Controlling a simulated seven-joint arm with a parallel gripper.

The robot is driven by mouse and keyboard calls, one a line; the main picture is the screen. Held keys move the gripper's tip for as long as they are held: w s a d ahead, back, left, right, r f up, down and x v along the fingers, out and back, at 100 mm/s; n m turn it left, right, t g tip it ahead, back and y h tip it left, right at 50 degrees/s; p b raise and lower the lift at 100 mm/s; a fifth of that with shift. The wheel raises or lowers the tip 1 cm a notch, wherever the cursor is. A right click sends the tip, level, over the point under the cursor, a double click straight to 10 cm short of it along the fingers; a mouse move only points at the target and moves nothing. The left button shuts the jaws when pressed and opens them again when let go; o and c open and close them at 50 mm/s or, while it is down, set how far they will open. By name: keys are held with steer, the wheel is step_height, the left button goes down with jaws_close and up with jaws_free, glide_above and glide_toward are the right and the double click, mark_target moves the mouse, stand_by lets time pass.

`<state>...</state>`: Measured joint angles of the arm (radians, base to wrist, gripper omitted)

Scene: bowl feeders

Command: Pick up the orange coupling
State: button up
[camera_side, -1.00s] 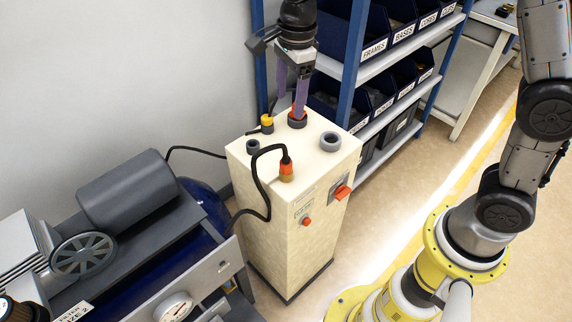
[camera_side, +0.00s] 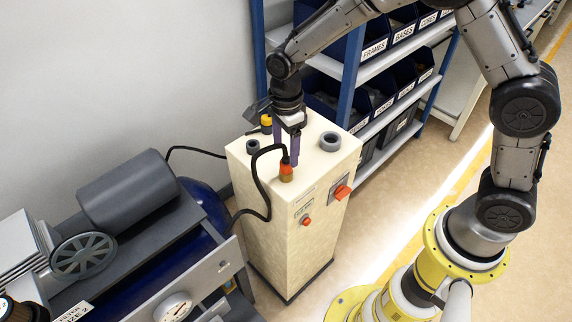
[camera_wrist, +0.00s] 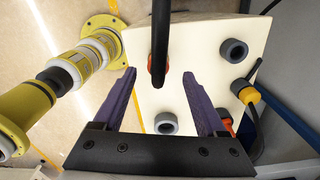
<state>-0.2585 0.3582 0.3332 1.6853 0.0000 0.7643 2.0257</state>
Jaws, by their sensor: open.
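An orange coupling (camera_side: 286,172) stands upright on the cream cabinet's top, with a black cable curving from its upper end. In the wrist view an orange coupling (camera_wrist: 164,62) shows between the fingertips, mostly hidden by the cable. A second orange-red fitting (camera_wrist: 229,124) is partly hidden behind my right-hand finger in the wrist view; my gripper hides it in the side view. My gripper (camera_side: 286,147) is open and empty, purple fingers pointing down over the cabinet top. It also shows in the wrist view (camera_wrist: 159,72). I cannot tell whether the fingers touch anything.
The cabinet top (camera_side: 310,165) also carries a grey ring (camera_side: 331,141), a dark grey ring (camera_side: 252,146) and a yellow plug (camera_side: 266,121) with a cable. The black cable (camera_side: 260,180) loops beside my gripper. A blue-framed shelf (camera_side: 350,90) stands behind; a compressor (camera_side: 135,195) is left.

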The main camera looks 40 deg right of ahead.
mark_target(286, 158)
steer(key=shift+s+f, duration=0.1)
steer(key=shift+f, duration=1.85)
jaws_close()
